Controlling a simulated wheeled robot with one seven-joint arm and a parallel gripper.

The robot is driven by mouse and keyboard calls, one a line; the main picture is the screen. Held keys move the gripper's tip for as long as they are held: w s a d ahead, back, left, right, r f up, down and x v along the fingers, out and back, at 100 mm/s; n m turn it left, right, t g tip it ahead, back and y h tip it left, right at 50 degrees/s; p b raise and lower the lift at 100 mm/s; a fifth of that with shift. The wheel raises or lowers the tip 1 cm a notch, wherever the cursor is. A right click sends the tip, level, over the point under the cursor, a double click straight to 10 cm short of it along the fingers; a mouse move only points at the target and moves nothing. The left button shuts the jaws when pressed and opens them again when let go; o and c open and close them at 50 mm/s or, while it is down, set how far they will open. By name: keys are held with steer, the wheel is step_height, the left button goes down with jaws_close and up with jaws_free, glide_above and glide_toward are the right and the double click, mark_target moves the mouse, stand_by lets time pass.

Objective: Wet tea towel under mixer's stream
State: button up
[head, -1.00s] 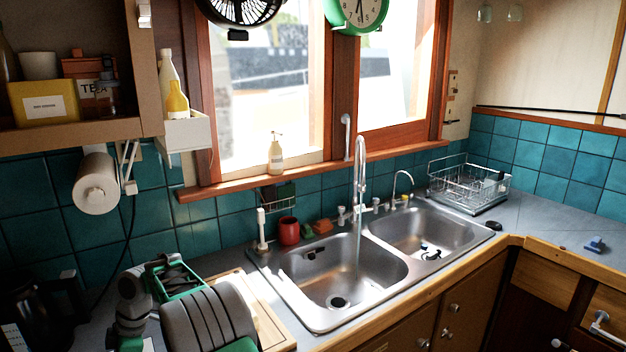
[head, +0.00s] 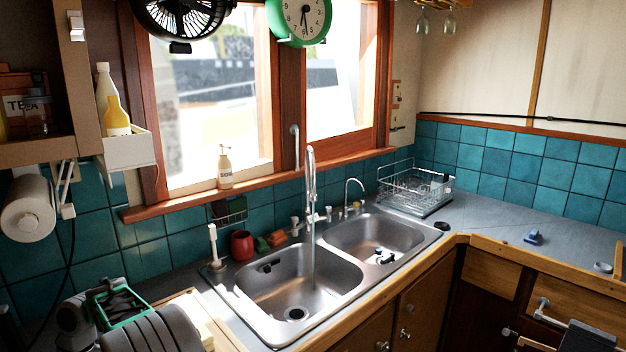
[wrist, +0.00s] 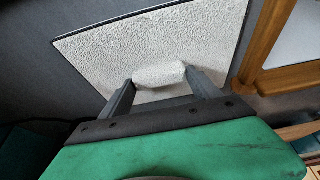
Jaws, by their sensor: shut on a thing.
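The tea towel (wrist: 185,40) is a pale, textured cloth in the wrist view, spread flat on a grey surface. My gripper (wrist: 158,78) has its two dark fingers shut on a raised fold of it. The mixer (head: 311,170) is a tall chrome tap behind the double sink in the head view. A thin water stream (head: 313,265) falls from it into the left basin (head: 265,290). In the head view my arm fills the lower left, and the gripper's fingers are hidden. I cannot clearly make out the towel there.
A pale board-like edge (head: 228,338) lies left of the sink. A red cup (head: 242,245) and a white upright handle (head: 213,243) stand behind the left basin. A wire dish rack (head: 415,190) stands right of the sink. The grey counter at right is mostly clear.

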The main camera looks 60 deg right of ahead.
jaws_close()
steer(key=shift+r+p, duration=2.15)
steer(key=shift+r, duration=0.85)
